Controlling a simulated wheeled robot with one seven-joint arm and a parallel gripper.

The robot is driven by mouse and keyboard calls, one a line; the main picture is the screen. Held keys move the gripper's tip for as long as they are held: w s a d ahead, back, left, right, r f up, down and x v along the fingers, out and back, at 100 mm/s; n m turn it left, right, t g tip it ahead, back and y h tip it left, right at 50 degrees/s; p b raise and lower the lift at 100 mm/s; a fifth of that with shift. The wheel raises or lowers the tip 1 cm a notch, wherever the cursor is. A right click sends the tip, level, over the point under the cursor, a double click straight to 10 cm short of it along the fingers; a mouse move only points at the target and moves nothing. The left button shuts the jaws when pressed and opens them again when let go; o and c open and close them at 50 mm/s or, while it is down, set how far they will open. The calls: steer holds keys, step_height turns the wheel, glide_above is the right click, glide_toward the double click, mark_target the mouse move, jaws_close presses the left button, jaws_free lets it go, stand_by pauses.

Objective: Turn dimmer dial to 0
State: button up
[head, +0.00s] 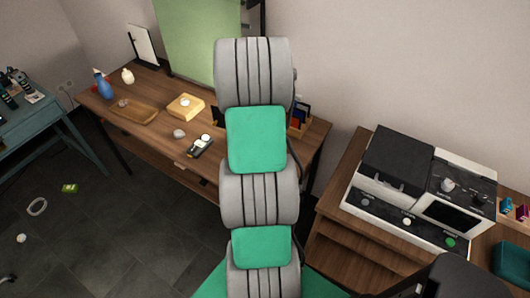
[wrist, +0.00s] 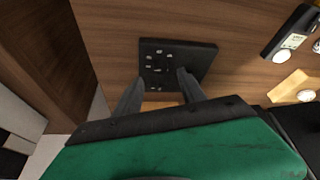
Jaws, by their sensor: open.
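My gripper (wrist: 160,78) is open in the wrist view, its two dark fingers apart and nothing seen held between them. A black square plate (wrist: 205,55) with several small pale marks is just beyond and around the fingertips, on a wooden surface. I cannot tell whether the fingers touch it. No knob or number can be made out clearly on the plate, so I cannot say surely that it is the dimmer dial. In the head view my own arm covers the middle of the wooden table (head: 235,125) and hides the gripper and the plate.
A dark device with a round white part (wrist: 290,40) and a yellow block with a white knob (wrist: 294,88) lie to the right in the wrist view.

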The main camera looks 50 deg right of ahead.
steer(key=x, duration=0.5)
steer(key=shift+d+f+p, duration=0.1)
steer(key=shift+f+p, duration=0.25)
steer(key=shift+c, duration=0.3)
jaws_close()
